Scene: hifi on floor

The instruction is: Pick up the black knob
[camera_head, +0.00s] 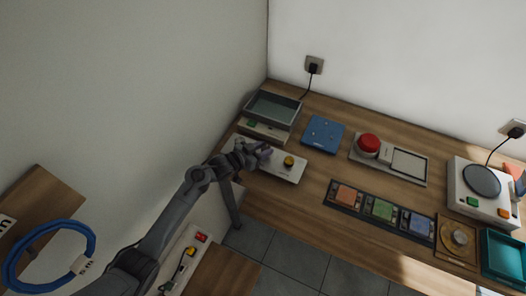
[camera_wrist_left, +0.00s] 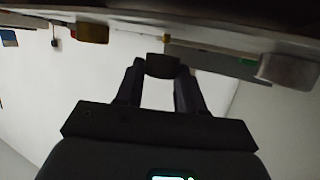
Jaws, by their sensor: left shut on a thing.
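My left gripper (camera_head: 260,154) reaches over the pale board (camera_head: 283,174) near the left end of the wooden table. In the left wrist view, which looks upside down, the left gripper (camera_wrist_left: 162,72) is shut on the dark, blocky black knob (camera_wrist_left: 162,66). The knob sits between the fingertips, close to the board; I cannot tell whether it touches it. In the head view the gripper hides it. A yellow knob (camera_head: 289,161) stands on the same board, and a grey knob (camera_wrist_left: 287,70) shows in the wrist view. My right gripper is not in view.
A grey-green tray (camera_head: 274,106) stands behind the board. A blue pad (camera_head: 323,134), a red button (camera_head: 368,144) and a panel of coloured squares (camera_head: 380,210) lie to the right. The left wall is close to my arm.

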